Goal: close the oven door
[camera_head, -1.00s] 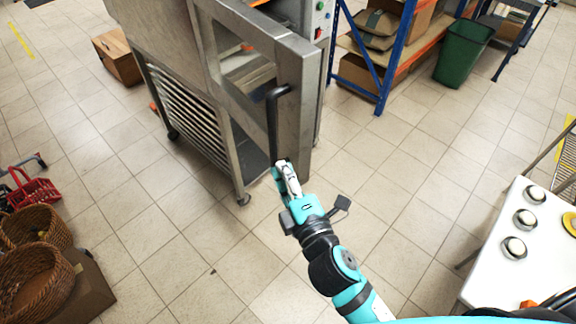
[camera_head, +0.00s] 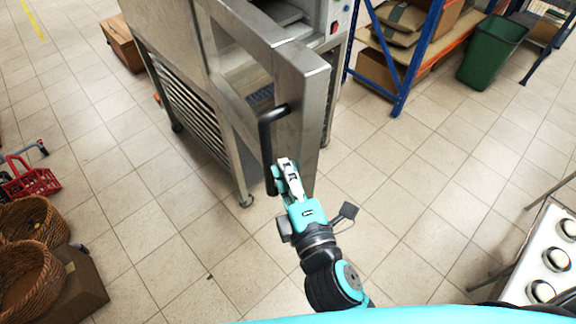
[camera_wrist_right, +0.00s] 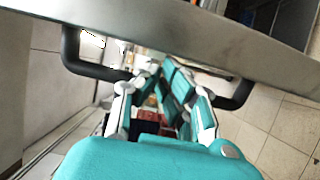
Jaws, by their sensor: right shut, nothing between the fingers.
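The steel oven (camera_head: 165,25) stands at the upper middle of the head view. Its framed door (camera_head: 300,115) stands open towards me, with a black bar handle (camera_head: 266,150) on its outer face. My right gripper (camera_head: 285,166) is shut and empty, at the lower part of the handle in the head view. In the right wrist view, the fingers (camera_wrist_right: 165,95) overlap the middle of the black handle (camera_wrist_right: 88,70), and the steel door (camera_wrist_right: 190,35) crosses the top. Whether they touch the handle or door is unclear. My left gripper is not in view.
A blue-posted shelf (camera_head: 410,65) with boxes and a green bin (camera_head: 490,52) stand to the right of the oven. Wicker baskets (camera_head: 28,280) and a red basket (camera_head: 30,182) are at left. A white table (camera_head: 535,268) is at lower right. Tiled floor between is clear.

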